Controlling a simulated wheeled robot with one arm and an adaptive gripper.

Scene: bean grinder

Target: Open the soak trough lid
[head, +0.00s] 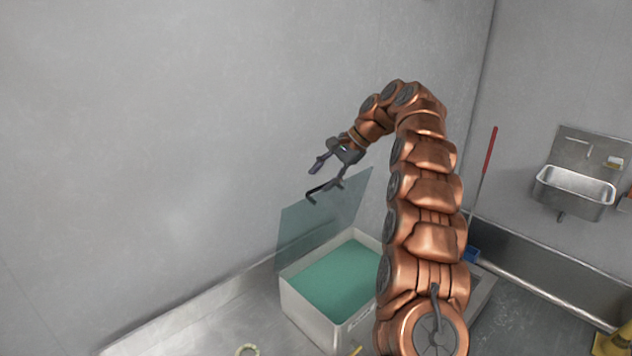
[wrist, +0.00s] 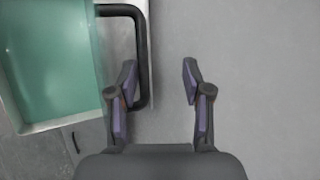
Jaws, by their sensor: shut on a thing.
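The soak trough (head: 306,308) is a pale box holding green liquid; its rim also shows at the left of the wrist view (wrist: 50,125). Its see-through lid (head: 312,224) stands raised at the trough's back left. The lid's black handle (head: 318,190) is a bent bar, seen close up in the wrist view (wrist: 142,45). My gripper (head: 326,178) is high over the trough, shut on the handle. In the wrist view, the left finger overlaps the handle loop and the right finger is outside it, with a visible gap between the fingertips.
A grey wall (head: 150,130) rises behind the trough. A metal sink (head: 575,190) hangs on the right wall, and a red-handled tool (head: 490,152) leans near the corner. A pale ring (head: 247,350) lies at the front. Air left of my gripper is clear.

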